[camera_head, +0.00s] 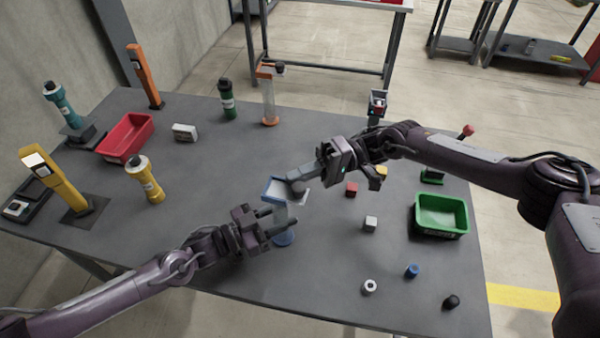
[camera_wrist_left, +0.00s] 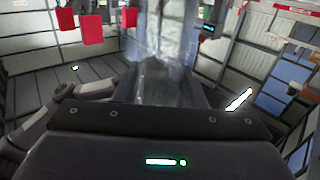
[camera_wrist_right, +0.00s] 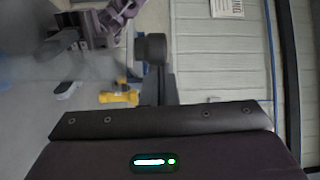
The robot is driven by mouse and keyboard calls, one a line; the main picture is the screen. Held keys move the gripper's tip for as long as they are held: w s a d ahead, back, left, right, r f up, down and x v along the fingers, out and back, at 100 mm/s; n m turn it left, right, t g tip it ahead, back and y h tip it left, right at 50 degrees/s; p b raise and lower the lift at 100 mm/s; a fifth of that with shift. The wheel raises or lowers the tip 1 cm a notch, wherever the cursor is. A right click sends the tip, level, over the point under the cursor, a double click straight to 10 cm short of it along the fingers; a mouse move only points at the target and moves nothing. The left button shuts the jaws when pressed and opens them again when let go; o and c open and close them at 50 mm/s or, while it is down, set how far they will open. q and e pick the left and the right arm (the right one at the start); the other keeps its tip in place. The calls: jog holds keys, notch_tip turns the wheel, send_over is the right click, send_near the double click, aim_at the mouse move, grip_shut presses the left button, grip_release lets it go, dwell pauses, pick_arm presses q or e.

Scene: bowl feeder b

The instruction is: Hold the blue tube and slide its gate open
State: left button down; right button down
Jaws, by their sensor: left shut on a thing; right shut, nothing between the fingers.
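My left gripper (camera_head: 283,223) is shut on the tube's shaft between top and base. In the left wrist view the clear shaft (camera_wrist_left: 165,35) rises blurred beyond the fingers. My right gripper (camera_head: 297,187) is shut and empty, its tips against or just beside the right side of the top piece. The gate is largely hidden there, and I cannot tell how far open it is. The right wrist view shows the right fingers (camera_wrist_right: 152,48) close to blurred, translucent parts.
An orange tube (camera_head: 269,97) stands behind. A green bin (camera_head: 441,214) sits at right, with several small blocks, a nut (camera_head: 369,286) and caps nearby. A red bin (camera_head: 126,137) and yellow bottle (camera_head: 145,179) are at left. The front middle of the table is clear.

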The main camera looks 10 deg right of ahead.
pick_arm(q)
jog(key=shift+d, duration=0.1)
pick_arm(e)
jog(key=d, duration=0.1)
jog(key=s+d, duration=0.1)
jog(key=d, duration=0.1)
jog(key=s+d, duration=0.1)
jog(key=shift+d, duration=0.3)
jog(key=shift+w+a, duration=0.1)
jog(key=w+d, duration=0.6)
jog(key=d, duration=0.1)
jog(key=shift+w, duration=0.35)
pick_arm(q)
jog(key=c, duration=0.8)
grip_release()
jog(key=shift+c, duration=0.2)
